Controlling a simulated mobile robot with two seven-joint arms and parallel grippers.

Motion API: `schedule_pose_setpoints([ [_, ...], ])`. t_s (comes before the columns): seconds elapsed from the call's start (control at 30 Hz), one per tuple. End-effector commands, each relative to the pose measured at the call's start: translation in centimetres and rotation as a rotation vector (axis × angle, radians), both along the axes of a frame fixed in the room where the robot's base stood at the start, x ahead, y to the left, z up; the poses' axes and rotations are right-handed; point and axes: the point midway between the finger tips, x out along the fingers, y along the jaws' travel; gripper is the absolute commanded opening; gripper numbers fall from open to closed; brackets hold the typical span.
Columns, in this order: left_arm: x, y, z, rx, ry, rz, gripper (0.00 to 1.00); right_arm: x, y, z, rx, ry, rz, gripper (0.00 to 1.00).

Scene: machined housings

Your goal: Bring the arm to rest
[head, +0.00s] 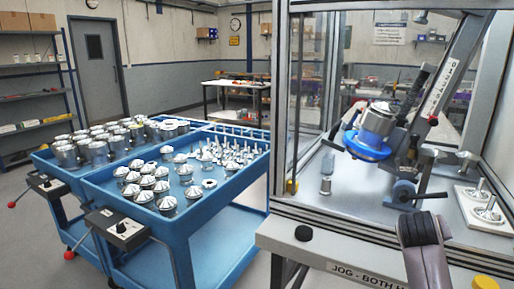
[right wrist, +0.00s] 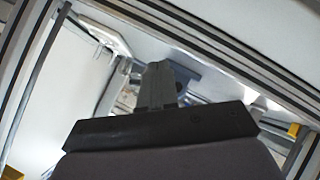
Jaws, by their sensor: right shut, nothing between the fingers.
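My right gripper (right wrist: 158,72) shows in the right wrist view, with its fingers together and nothing between them. In the head view a dark grey-brown part of my right arm (head: 424,245) stands in front of the machine's opening at the lower right. The fingers cannot be made out there. My left gripper is in neither view.
A machine enclosure with a metal frame (head: 283,100) holds a housing (head: 377,121) in a blue ring fixture (head: 367,146). A white plate (head: 470,208) with metal parts lies at its right. Blue carts (head: 185,240) with several housings and cone-topped parts stand left.

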Motion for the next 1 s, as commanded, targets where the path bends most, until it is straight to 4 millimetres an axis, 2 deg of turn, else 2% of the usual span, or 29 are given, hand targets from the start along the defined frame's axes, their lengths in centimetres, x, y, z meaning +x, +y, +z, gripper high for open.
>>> schedule_pose_setpoints([
  [0.03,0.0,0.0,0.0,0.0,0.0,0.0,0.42,-1.5,0.6,-2.1,0.02,0.021,0.016,0.0],
  [0.2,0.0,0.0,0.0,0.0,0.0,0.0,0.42,-6.3,3.4,-7.5,0.101,0.077,0.079,0.0],
  [0.37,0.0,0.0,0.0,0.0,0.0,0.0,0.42,-11.5,6.4,-11.7,0.193,0.143,0.144,0.0],
  [0.5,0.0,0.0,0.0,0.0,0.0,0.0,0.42,-16.7,9.3,-14.6,0.285,0.21,0.203,0.0],
  [0.73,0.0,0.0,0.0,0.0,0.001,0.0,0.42,-25.3,14.0,-17.0,0.445,0.327,0.289,0.0],
  [1.0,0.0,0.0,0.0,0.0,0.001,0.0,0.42,-33.3,18.3,-17.0,0.61,0.442,0.354,0.0],
])
